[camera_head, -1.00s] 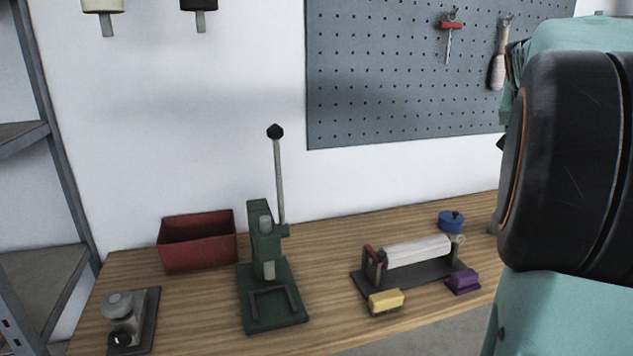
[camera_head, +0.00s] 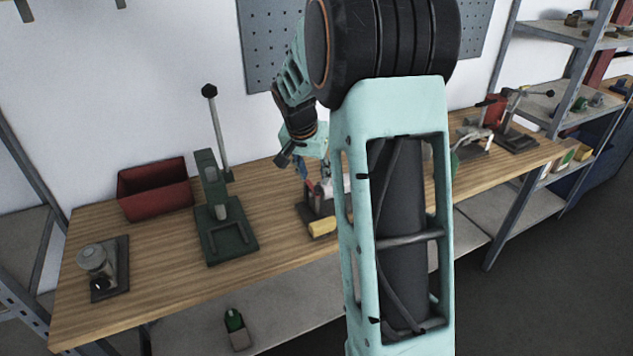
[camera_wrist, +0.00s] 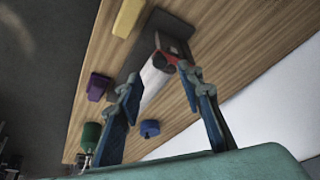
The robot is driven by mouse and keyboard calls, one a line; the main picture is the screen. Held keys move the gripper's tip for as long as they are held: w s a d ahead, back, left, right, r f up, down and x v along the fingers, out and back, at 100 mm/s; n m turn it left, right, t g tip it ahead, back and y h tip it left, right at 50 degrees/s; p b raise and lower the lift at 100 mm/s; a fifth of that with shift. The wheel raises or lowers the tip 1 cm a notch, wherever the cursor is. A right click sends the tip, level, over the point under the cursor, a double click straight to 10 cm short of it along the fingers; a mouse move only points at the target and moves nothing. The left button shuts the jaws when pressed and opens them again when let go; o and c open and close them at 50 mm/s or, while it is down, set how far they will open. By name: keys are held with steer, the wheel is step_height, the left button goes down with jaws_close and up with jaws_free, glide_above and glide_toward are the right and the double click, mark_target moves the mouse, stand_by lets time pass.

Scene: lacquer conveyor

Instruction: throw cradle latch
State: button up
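The cradle is a dark base (camera_head: 306,213) on the bench, bearing a white roller (camera_wrist: 152,85). My arm hides much of it in the head view; the base also shows in the wrist view (camera_wrist: 170,22). The latch looks to be the red lever (camera_wrist: 170,59) at one end of the cradle; a red bit of it shows in the head view (camera_head: 310,185). My gripper (camera_wrist: 160,74) is open, with blue fingers apart over the cradle's latch end. The red lever appears between the fingertips, nearer the right one. I cannot tell whether they touch.
A yellow block (camera_head: 322,228) lies in front of the cradle. A purple block (camera_wrist: 98,87) and a blue round piece (camera_wrist: 150,128) lie near it. A green press (camera_head: 222,225) with a tall lever and a red bin (camera_head: 155,190) stand to the left. Pegboard hangs behind.

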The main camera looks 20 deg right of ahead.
mark_target(318, 187)
steer(key=shift+x, duration=2.8)
steer(key=shift+c, duration=0.4)
steer(key=shift+r, duration=0.1)
jaws_close()
